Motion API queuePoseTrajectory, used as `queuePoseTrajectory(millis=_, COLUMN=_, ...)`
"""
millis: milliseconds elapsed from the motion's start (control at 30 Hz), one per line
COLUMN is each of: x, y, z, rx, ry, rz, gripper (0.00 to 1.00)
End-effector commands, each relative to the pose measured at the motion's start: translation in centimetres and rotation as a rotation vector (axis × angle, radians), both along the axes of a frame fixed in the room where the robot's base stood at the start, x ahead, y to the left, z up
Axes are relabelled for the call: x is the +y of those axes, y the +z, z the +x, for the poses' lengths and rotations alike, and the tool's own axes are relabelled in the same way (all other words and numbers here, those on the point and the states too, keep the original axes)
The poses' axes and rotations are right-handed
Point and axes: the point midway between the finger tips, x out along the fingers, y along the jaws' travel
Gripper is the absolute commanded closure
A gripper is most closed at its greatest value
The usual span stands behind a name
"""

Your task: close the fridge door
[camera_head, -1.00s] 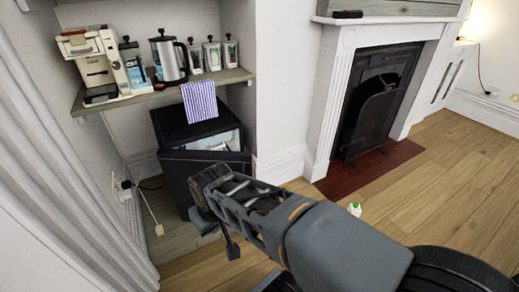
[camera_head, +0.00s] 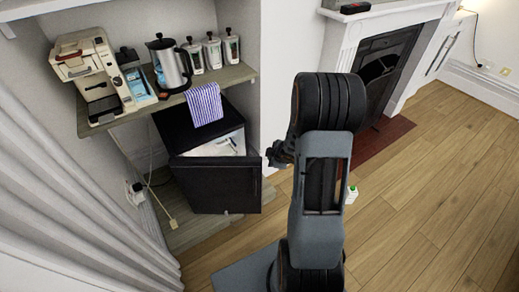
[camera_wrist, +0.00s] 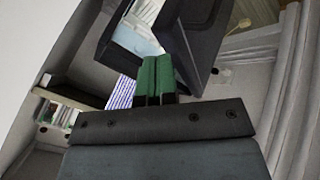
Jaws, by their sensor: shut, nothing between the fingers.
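The small black fridge (camera_head: 185,125) stands under the wooden shelf in the alcove. Its black door (camera_head: 215,187) is ajar, and the pale interior (camera_head: 222,145) shows through the gap above it. In the wrist view the dark door (camera_wrist: 197,45) and the lit interior (camera_wrist: 145,28) are just beyond my fingers. My gripper (camera_head: 279,153) is at the right edge of the door, partly hidden behind my arm. Its green fingers (camera_wrist: 156,78) are shut together and empty, close to the door edge. I cannot tell whether they touch it.
A striped cloth (camera_head: 205,104) hangs from the shelf (camera_head: 235,75) over the fridge top. A coffee machine (camera_head: 85,65), kettle (camera_head: 168,62) and several jars stand on the shelf. A curtain (camera_head: 75,215) is at left, a fireplace (camera_head: 385,65) at right. Wooden floor (camera_head: 440,180) is open at right.

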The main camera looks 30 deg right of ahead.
Motion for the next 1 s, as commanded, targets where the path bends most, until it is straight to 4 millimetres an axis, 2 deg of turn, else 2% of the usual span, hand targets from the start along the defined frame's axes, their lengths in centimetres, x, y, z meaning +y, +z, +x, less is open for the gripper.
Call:
queuePoseTrajectory(millis=200, x=0.8, y=-1.3, z=-0.8, rx=-0.008, ry=0.161, rz=0.078, gripper=1.0)
queuePoseTrajectory(millis=333, x=1.4, y=-2.7, z=-0.3, rx=-0.011, ry=0.192, rz=0.093, gripper=1.0)
queuePoseTrajectory(millis=833, x=3.3, y=-9.9, z=4.7, rx=-0.012, ry=0.194, rz=0.092, gripper=1.0)
queuePoseTrajectory(millis=1000, x=2.4, y=-9.4, z=6.9, rx=-0.013, ry=0.192, rz=0.091, gripper=1.0)
